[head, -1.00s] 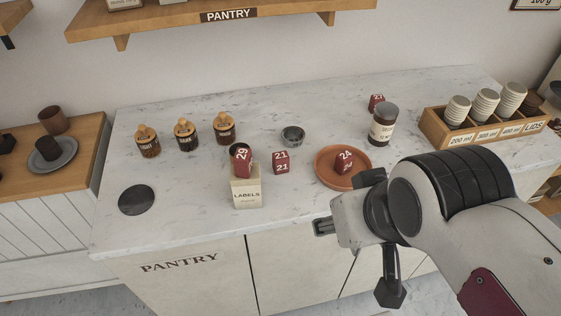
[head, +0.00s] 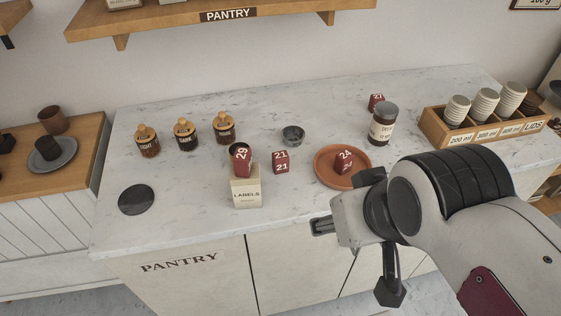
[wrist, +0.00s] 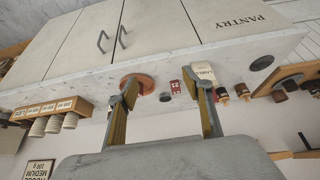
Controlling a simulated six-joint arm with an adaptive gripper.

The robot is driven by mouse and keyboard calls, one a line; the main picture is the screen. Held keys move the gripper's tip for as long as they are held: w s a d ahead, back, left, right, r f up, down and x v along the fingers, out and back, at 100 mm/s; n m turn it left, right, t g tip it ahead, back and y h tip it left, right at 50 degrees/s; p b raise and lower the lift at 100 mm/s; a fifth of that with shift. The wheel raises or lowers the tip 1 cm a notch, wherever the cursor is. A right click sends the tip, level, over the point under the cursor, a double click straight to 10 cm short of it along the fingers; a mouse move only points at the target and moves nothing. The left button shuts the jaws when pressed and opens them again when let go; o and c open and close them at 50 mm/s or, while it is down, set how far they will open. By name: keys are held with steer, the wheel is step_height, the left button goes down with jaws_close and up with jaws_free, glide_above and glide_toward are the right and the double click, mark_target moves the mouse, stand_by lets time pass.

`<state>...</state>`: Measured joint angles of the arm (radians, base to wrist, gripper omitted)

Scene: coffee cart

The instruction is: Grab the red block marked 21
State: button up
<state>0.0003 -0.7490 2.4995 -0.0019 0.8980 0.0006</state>
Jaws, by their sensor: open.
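The red block marked 21 (head: 281,162) sits on the marble counter, between the labels box and the terracotta plate. It shows small in the wrist view (wrist: 176,87), between my fingers in the picture but well beyond them. My gripper (head: 322,226) is in front of the counter's front edge, to the right of the block and apart from it. In the wrist view my gripper (wrist: 165,88) has its two fingers spread with nothing between them. Another red block (head: 376,102) stands at the back; its number is partly hidden and looks like 21.
A block marked 24 (head: 345,160) is on the terracotta plate (head: 322,178). A block marked 29 (head: 242,161) is at the top of the labels box (head: 246,193). A small metal cup (head: 292,136), a jar (head: 383,125) and lidded jars (head: 186,135) stand around. The counter's front left is mostly clear.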

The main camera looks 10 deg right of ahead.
steer(key=w+d+r+t+h, duration=0.1)
steer(key=w+d+r, duration=0.15)
steer(key=w, duration=0.35)
steer(key=w+d+r+n+t+h, duration=0.1)
steer(key=w+d+r+t, duration=0.1)
steer(key=w+d, duration=0.3)
steer(key=w+d+r+t+h, duration=0.1)
steer(key=w+d+r, duration=0.15)
steer(key=w, duration=0.45)
steer(key=w+d+n+t+y, duration=0.1)
steer(key=w+n+t+y, duration=0.2)
steer(key=w, duration=1.1)
steer(key=n+g+y, duration=0.5)
steer(key=n+y, duration=0.3)
steer(key=y, duration=0.1)
glide_above(286, 155)
steer(key=w+d, duration=0.4)
steer(key=d, duration=0.2)
step_height(286, 155, down, 16)
steer(key=s+f+y, duration=0.1)
steer(key=s+f+n+g, duration=0.1)
steer(key=s, duration=0.1)
steer(key=s+a+f+g+y, duration=0.1)
steer(key=s, duration=0.1)
steer(key=shift+s+f+y, duration=0.1)
steer(key=shift+f+y, duration=0.2)
steer(key=shift+f, duration=0.05)
steer(key=shift+s+f+n+g, duration=0.2)
steer(key=shift+s+n+g, duration=0.1)
steer(key=shift+s+g, duration=0.1)
